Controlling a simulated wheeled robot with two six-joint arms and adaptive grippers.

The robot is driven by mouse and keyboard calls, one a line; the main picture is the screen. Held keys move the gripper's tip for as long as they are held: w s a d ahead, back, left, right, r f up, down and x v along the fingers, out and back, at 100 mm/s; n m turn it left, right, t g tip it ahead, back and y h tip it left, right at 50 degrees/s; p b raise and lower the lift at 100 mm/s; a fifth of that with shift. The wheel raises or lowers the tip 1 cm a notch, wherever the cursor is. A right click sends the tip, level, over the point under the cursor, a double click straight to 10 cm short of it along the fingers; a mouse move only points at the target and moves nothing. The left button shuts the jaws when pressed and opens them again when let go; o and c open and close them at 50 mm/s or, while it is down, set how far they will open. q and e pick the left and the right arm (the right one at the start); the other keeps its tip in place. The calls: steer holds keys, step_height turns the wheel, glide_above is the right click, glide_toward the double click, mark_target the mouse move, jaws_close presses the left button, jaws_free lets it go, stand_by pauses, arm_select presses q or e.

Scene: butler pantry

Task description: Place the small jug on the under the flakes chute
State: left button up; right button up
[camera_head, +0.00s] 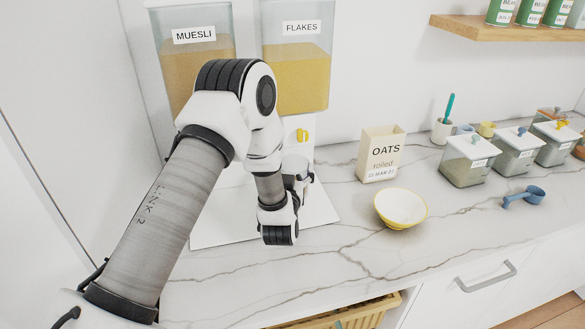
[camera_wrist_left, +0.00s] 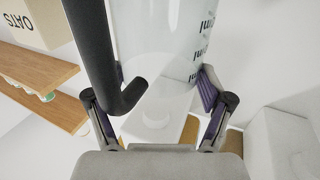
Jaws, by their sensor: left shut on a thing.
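My left gripper (camera_wrist_left: 160,92) is shut on the small jug (camera_wrist_left: 158,45), a clear vessel with dark print and a dark handle. Its fingers lie on either side of it in the left wrist view. In the head view, my arm hides most of the jug; a greyish part of it (camera_head: 295,164) shows beside my wrist, in front of the dispenser. The flakes container (camera_head: 297,75) is mounted to the right of the muesli container (camera_head: 190,65). A yellow mark (camera_head: 302,135) shows on the white front below the flakes; my arm hides much of this area. My right gripper is out of view.
The white dispenser base (camera_head: 215,230) lies on the marble counter. To its right stand an oats box (camera_head: 381,155), a yellow-rimmed bowl (camera_head: 400,208), lidded canisters (camera_head: 468,162) and a blue scoop (camera_head: 524,197). A wooden shelf (camera_head: 500,30) hangs above. The counter's front middle is clear.

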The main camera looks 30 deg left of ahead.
arm_select(q)
steer(key=shift+s+d+f+b, duration=0.1)
steer(key=shift+s+f+b, duration=0.15)
steer(key=shift+f, duration=0.25)
steer(key=shift+s+d+f+b, duration=0.1)
steer(key=shift+f+b, duration=0.1)
steer(key=shift+f, duration=0.3)
steer(key=shift+w+d, duration=0.1)
steer(key=shift+w, duration=0.05)
steer(key=shift+w+f, duration=0.1)
steer(key=shift+w, duration=0.15)
steer(key=o, duration=1.5)
steer(key=shift+o, duration=0.9)
steer(key=shift+s, duration=0.35)
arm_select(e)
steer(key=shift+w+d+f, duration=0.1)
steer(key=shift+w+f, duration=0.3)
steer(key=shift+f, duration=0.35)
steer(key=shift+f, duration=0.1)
